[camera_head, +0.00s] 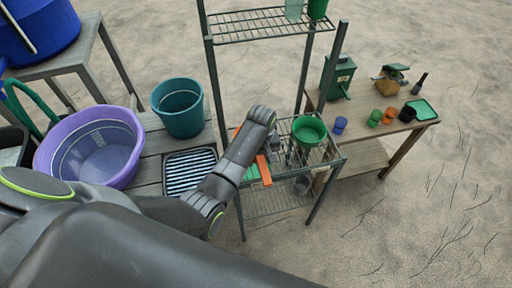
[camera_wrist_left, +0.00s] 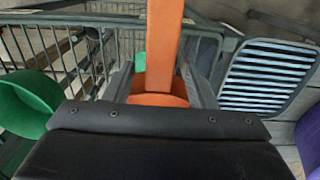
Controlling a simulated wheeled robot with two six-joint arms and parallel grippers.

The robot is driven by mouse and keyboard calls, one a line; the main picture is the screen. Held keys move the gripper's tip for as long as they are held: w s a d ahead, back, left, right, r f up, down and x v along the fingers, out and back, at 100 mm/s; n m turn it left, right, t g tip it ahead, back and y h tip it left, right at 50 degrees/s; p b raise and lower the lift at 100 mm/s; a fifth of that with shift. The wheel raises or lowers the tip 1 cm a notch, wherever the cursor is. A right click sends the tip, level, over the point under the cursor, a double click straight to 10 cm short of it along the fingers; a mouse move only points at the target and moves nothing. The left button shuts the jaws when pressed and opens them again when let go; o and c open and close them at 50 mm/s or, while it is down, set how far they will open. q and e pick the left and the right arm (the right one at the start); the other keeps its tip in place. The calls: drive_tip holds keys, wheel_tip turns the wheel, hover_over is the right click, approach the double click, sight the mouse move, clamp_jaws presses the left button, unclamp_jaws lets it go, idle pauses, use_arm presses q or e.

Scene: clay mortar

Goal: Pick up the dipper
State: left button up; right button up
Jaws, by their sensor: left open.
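The orange dipper (camera_head: 264,170) is on the green metal shelf rack, partly hidden behind my left arm in the head view. In the left wrist view its long flat orange handle (camera_wrist_left: 163,45) runs up the middle, with a round orange cup (camera_wrist_left: 158,99) at its near end. My left gripper (camera_head: 276,148) is over the rack at the dipper. In the left wrist view its open fingers (camera_wrist_left: 160,72) stand on either side of the dipper. Whether they touch it cannot be told. My right gripper is not in view.
A green bowl (camera_head: 308,130) sits on the rack right beside my gripper. A slatted tray (camera_head: 189,171), a teal bucket (camera_head: 180,112) and a purple tub (camera_head: 92,150) are at left. A wooden table with small pots (camera_head: 375,118) stands at right.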

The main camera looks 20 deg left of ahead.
use_arm(q)
drive_tip(key=shift+s+d+f, duration=0.1)
drive_tip(key=shift+f, duration=1.75)
clamp_jaws()
